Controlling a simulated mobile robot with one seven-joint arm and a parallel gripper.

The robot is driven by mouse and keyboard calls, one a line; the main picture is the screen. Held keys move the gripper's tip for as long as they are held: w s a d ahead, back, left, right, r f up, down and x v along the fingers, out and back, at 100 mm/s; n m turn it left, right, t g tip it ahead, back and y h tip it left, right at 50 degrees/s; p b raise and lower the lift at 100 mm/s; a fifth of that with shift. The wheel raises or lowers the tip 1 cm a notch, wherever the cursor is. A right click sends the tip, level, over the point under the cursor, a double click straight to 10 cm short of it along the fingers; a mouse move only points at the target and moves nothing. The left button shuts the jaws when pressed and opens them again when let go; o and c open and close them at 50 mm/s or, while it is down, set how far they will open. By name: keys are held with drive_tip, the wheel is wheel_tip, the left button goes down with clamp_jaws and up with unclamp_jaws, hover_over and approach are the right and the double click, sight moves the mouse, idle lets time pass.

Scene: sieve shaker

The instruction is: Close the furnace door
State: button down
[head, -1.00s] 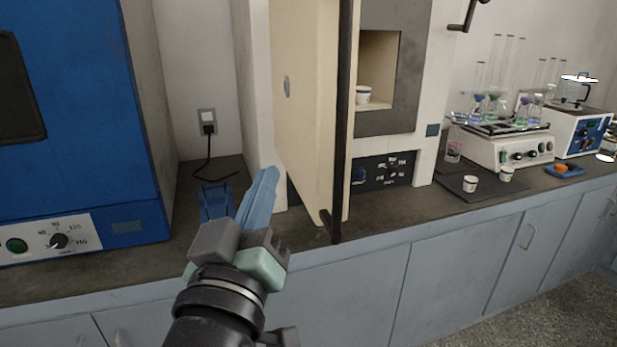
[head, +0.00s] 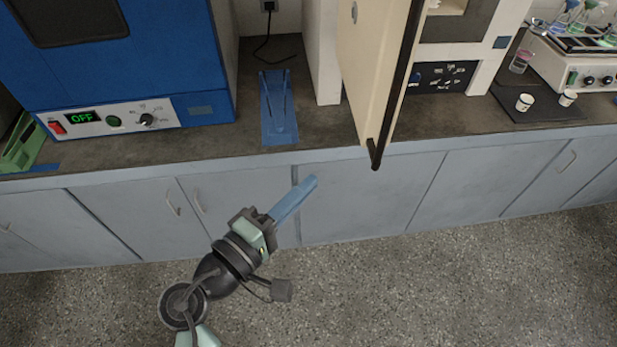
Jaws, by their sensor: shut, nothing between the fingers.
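The furnace door (head: 378,62) is a tall cream panel with a dark edge strip, swung open and standing out towards the counter's front edge. My gripper (head: 311,184) has blue fingers, shut and empty. It is in front of the lower cabinets, below and left of the door's bottom corner, apart from the door.
A blue oven (head: 150,70) stands at left. A blue rack (head: 277,105) lies on the counter (head: 330,134) between oven and furnace. Small white cups (head: 524,102) on a dark mat and a shaker (head: 572,62) are at right. The floor is clear.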

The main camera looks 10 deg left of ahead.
drive_tip(key=p+x, duration=0.1)
drive_tip(key=x, duration=0.2)
drive_tip(key=d+x, duration=0.1)
drive_tip(key=x, duration=0.2)
drive_tip(key=s+p+x, duration=0.1)
drive_tip(key=x, duration=0.2)
drive_tip(key=shift+w+d+p, duration=0.1)
drive_tip(key=shift+d+p, duration=0.2)
drive_tip(key=shift+d, duration=0.1)
drive_tip(key=shift+w+d, duration=0.15)
drive_tip(key=shift+d, duration=0.45)
